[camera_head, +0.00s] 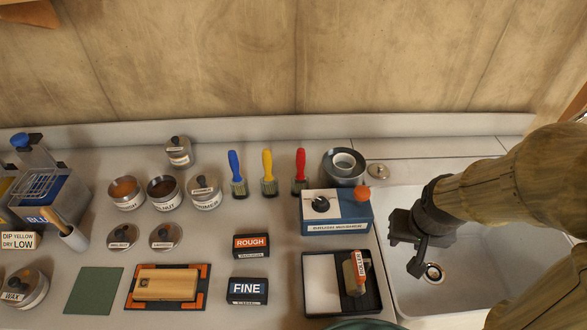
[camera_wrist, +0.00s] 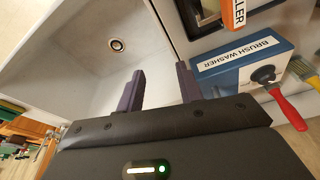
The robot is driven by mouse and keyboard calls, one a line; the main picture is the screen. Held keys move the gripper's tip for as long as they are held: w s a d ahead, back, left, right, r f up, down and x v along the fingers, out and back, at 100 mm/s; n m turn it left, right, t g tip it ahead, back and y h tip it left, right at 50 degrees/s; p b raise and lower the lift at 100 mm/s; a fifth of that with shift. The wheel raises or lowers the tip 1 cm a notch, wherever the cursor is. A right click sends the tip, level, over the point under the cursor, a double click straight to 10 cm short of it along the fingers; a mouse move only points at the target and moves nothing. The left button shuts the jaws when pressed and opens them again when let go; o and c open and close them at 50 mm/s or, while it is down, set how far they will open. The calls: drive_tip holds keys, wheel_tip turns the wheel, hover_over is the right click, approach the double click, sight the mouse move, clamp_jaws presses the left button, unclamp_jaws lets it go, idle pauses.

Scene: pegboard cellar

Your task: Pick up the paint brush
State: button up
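Three paint brushes with dark bristle ends are in a row at the back of the counter in the head view: a blue one (camera_head: 234,166), a yellow one (camera_head: 268,166) and a red one (camera_head: 300,165).
A blue-and-white brush washer (camera_head: 336,213) with an orange knob stands between the brushes and the sink (camera_head: 470,270). A black roller tray (camera_head: 316,288) is in front of it. Cans, labelled blocks and a sanding board (camera_head: 205,289) crowd the counter's left and front.

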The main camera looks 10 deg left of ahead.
drive_tip(key=shift+s, duration=0.1)
drive_tip(key=shift+o, duration=1)
drive_tip(key=w+a+r+p, duration=0.1)
drive_tip(key=w+a+r, duration=0.1)
drive_tip(key=w+a, duration=0.1)
drive_tip(key=w+a+r+n+p, duration=0.1)
drive_tip(key=w+a+r, duration=0.2)
drive_tip(key=w+a, duration=0.1)
drive_tip(key=w+a+r+n+g+p, duration=0.1)
drive_tip(key=w+a+r+p, duration=0.1)
drive_tip(key=w, duration=0.3)
drive_tip(key=shift+w+a+r, duration=0.15)
drive_tip(key=shift+a+r, duration=0.05)
drive_tip(key=shift+a, duration=0.25)
drive_tip(key=shift+w+a+r, duration=0.15)
drive_tip(key=shift+a+r, duration=0.05)
drive_tip(key=shift+a, duration=0.25)
wheel_tip(320, 180, up, 9)
drive_tip(key=n+g+p, duration=0.1)
drive_tip(key=g+p, duration=0.1)
drive_tip(key=p, duration=0.2)
hover_over(300, 148)
drive_tip(key=shift+f, duration=0.2)
drive_tip(key=shift+f, duration=0.15)
wheel_tip(300, 148, down, 12)
drive_tip(key=shift+p, duration=0.95)
